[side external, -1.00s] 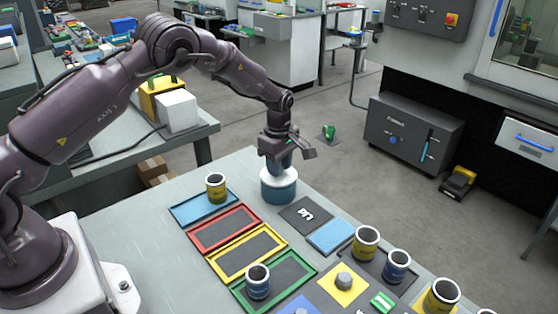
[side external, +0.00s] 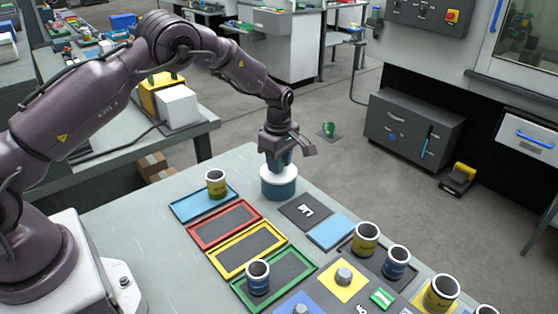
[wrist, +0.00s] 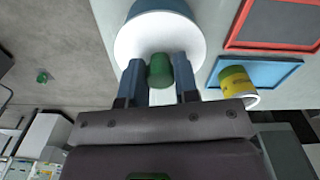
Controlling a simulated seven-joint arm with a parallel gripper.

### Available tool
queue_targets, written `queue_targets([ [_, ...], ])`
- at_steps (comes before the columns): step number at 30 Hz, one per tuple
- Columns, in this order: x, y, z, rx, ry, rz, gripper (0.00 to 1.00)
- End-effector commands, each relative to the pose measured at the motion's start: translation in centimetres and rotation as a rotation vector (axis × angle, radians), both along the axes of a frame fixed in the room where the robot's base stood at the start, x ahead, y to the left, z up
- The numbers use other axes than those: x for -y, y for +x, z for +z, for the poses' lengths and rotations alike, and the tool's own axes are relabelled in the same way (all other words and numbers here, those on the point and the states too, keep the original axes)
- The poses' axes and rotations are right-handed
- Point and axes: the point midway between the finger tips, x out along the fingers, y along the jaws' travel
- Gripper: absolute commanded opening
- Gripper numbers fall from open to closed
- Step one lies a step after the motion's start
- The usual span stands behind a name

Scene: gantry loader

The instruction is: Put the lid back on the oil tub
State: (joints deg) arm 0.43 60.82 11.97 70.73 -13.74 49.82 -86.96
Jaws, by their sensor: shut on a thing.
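The oil tub (side external: 279,190) is a round blue-teal tub at the far corner of the bench. Its white lid (side external: 279,174) sits on or just over the tub's top; I cannot tell if it is fully seated. In the wrist view the white lid (wrist: 190,45) has a green knob (wrist: 160,71), and the blue tub wall (wrist: 160,8) shows beyond it. My gripper (side external: 279,161) is right above the lid. In the wrist view my gripper's blue fingers (wrist: 160,85) are shut on the green knob from both sides.
A yellow can (side external: 216,184) stands in the blue-framed tray (side external: 185,211), left of the tub. Red (side external: 203,239) and yellow (side external: 222,268) trays are empty. A dark plate (side external: 293,209) lies right of the tub.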

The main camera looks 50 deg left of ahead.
Motion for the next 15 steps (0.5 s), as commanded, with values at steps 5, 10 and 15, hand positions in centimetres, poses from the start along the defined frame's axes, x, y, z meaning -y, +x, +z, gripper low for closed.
queue_targets([
  [5,0.01,0.03,-0.08,0.001,0.000,0.000,0.05],
  [10,0.01,0.03,-0.07,0.001,0.000,0.000,0.49],
  [15,0.02,0.02,-0.07,0.001,0.000,0.000,0.58],
])
